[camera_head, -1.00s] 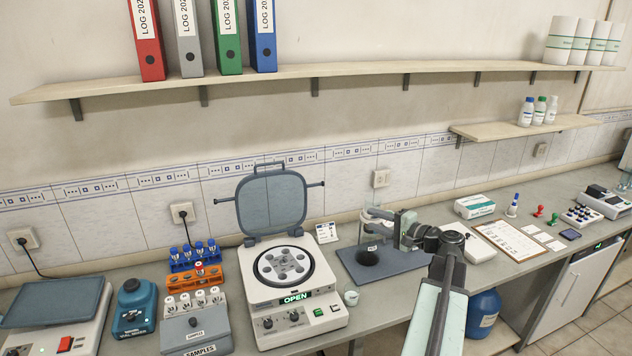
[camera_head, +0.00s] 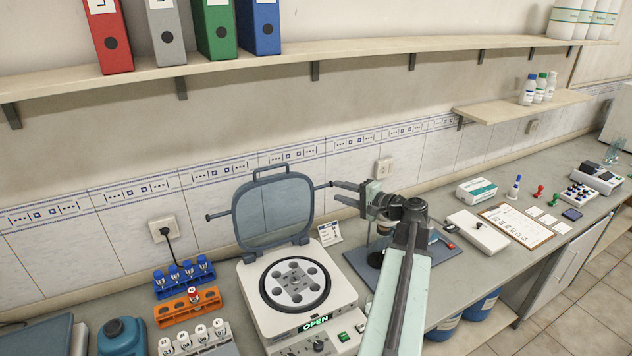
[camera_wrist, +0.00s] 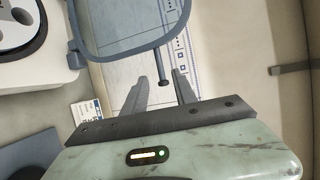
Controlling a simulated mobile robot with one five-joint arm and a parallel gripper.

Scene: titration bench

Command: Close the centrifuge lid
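The centrifuge (camera_head: 250,290) is a white box with a round rotor (camera_head: 295,284) in its top and a green "OPEN" display. Its grey see-through lid (camera_head: 275,214) stands upright at the back, with a handle on top and a pin on each side. My gripper (camera_head: 338,191) is at the lid's right pin (camera_head: 322,185), fingers pointing left. In the wrist view, my gripper (camera_wrist: 164,74) has its fingers apart, with the end of the pin (camera_wrist: 163,82) showing between them. Whether they touch it cannot be told.
Tube racks, including an orange one (camera_head: 187,307), stand left of the centrifuge. A small card (camera_head: 330,233) and a dark stand base (camera_head: 360,262) are to its right. A shelf with binders (camera_head: 235,72) hangs above. A wall socket (camera_head: 383,168) is behind my gripper.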

